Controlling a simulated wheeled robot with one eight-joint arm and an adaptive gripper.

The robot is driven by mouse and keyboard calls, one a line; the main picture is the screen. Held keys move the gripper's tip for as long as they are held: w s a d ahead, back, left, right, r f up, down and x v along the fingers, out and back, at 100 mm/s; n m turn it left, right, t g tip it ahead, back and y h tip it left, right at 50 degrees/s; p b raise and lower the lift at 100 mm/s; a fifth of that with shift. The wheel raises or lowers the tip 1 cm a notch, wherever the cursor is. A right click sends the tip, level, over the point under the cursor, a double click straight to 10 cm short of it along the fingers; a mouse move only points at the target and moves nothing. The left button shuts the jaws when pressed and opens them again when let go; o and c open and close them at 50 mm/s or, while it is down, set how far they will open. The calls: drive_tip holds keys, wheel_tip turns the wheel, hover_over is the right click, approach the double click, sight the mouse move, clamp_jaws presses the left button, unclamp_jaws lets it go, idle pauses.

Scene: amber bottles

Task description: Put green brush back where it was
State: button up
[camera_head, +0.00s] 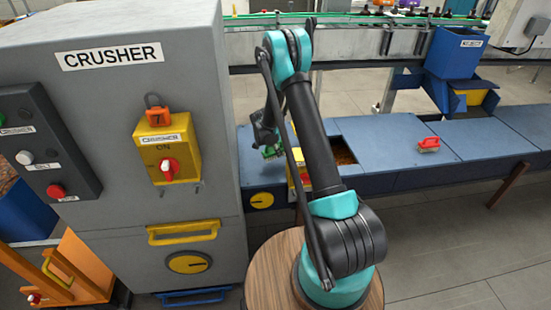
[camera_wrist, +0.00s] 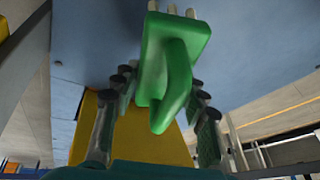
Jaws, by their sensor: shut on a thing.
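The green brush (camera_wrist: 182,45) is between the two fingers of my gripper (camera_wrist: 160,90) in the wrist view, with its handle towards the palm and pale bristle tufts at the far end. In the head view the green brush (camera_head: 271,152) shows small and partly hidden under my gripper (camera_head: 266,140), over the left part of the blue bench (camera_head: 390,148) beside the crusher. Whether the brush touches the bench cannot be told.
The crusher (camera_head: 110,100) stands close left of my gripper. A yellow box (camera_head: 304,178) is partly hidden behind my arm. A red brush (camera_head: 429,145) lies on the bench to the right, past an opening with brown material (camera_head: 341,152). A blue hopper (camera_head: 455,55) stands further right.

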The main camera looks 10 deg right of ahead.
sight(275, 157)
drive_tip(key=shift+f, duration=2.5)
drive_tip(key=o, duration=1.2)
drive_tip(key=v, duration=1.2)
